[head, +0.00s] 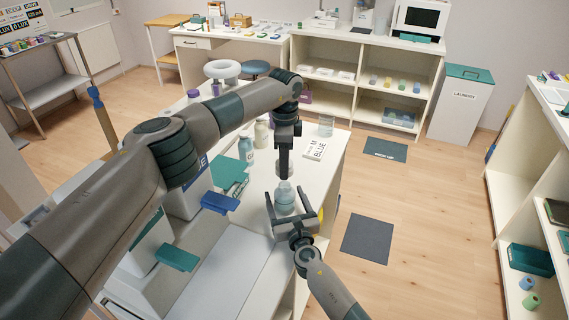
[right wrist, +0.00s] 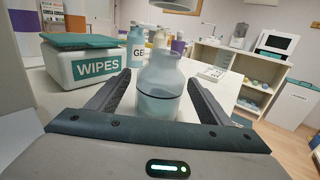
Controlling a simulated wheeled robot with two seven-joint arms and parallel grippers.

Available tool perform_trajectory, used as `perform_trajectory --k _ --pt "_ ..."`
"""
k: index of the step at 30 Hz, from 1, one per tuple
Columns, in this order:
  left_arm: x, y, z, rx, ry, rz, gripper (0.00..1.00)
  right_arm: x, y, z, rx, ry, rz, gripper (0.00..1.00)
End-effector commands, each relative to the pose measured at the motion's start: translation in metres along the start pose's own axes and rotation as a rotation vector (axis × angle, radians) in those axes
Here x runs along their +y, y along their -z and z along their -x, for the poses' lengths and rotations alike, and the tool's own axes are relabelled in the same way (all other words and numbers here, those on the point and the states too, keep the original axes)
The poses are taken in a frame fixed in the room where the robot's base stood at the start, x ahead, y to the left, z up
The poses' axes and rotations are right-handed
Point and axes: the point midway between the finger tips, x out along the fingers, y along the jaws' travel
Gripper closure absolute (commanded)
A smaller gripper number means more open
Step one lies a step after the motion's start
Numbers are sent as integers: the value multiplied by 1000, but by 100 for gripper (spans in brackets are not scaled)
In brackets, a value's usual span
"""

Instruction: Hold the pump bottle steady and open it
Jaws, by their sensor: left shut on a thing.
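The pump bottle (head: 285,198), a pale blue-grey translucent body, stands upright on the white counter. It also shows in the right wrist view (right wrist: 160,88), its neck bare. My left gripper (head: 284,172) points straight down above the bottle and is shut on the whitish pump top (head: 284,166). The top's underside shows at the upper edge of the right wrist view (right wrist: 177,5), apart from the neck. My right gripper (head: 288,200) is low at the bottle, one finger on each side. Its fingers look open, with gaps beside the bottle in the right wrist view (right wrist: 160,92).
A wipes box (right wrist: 85,62) and a blue-grey bottle (right wrist: 136,48) stand behind to the left. A labelled white card (head: 315,149) lies to the right on the counter (head: 320,180). The counter's right edge is close; dark floor mats (head: 367,237) lie beyond it.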

Motion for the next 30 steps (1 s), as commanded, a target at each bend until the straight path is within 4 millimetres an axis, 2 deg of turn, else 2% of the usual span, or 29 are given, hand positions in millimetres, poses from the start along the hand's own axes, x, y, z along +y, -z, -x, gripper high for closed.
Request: perform_trajectory --k 5,11,17,24,30 --pt "0 0 0 0 0 0 88 0 0 1 0 0 0 27" --pt "0 0 4 0 0 0 88 0 0 12 0 0 -1 27" --pt "0 0 10 0 0 0 88 0 0 38 1 0 -2 27" --pt "0 0 15 0 0 0 88 0 0 81 1 0 0 27" --pt "0 0 16 0 0 0 88 0 1 108 1 0 1 27"
